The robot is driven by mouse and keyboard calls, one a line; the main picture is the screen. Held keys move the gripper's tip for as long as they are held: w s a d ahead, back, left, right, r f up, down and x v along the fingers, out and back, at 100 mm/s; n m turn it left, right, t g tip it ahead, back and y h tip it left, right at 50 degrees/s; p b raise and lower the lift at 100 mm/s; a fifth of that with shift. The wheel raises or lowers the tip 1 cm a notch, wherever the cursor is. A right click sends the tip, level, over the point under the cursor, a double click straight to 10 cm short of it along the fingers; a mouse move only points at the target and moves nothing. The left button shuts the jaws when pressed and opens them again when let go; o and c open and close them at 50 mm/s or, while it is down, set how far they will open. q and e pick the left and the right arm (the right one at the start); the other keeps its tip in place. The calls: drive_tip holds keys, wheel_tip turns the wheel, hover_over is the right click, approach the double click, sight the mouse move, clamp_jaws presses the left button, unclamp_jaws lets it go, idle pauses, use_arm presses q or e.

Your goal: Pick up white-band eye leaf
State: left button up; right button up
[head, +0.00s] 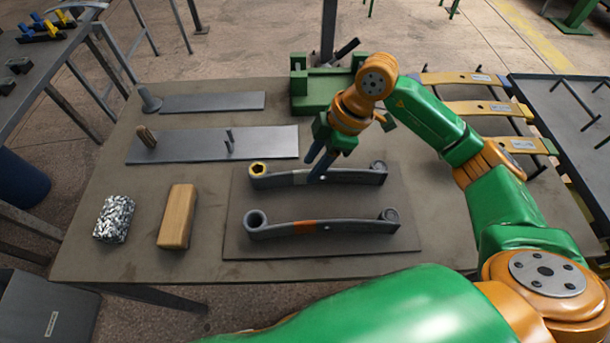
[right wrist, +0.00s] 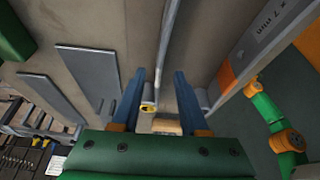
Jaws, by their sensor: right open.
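The white-band eye leaf (head: 350,178) is a grey curved bar with an eye at each end, its left eye ringed yellow. Its white band (head: 301,177) shows just left of my right gripper. It lies on a dark flat plate (head: 270,209), the farther of two leaves. My right gripper (head: 317,170) points down over the leaf's middle, jaws apart. In the right wrist view the leaf (right wrist: 164,60) runs edge-on between the two blue fingers (right wrist: 160,75), with no clear contact. The fingers partly hide the leaf in the head view. My left gripper is out of view.
An orange-band leaf (head: 345,227) lies parallel, nearer me. A wooden block (head: 177,216) and a speckled block (head: 114,218) sit on the left. Flat grey plates (head: 215,143) with upright pegs and a green fixture (head: 322,90) stand behind. Yellow leaves (head: 470,108) rest at back right.

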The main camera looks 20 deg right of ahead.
sight(305, 173)
drive_tip(key=x, duration=0.4)
drive_tip(key=shift+w+a, duration=0.1)
clamp_jaws()
drive_tip(key=shift+w+r+p, duration=0.1)
drive_tip(key=shift+r+p, duration=0.05)
drive_tip(key=shift+p, duration=0.15)
idle(0.9)
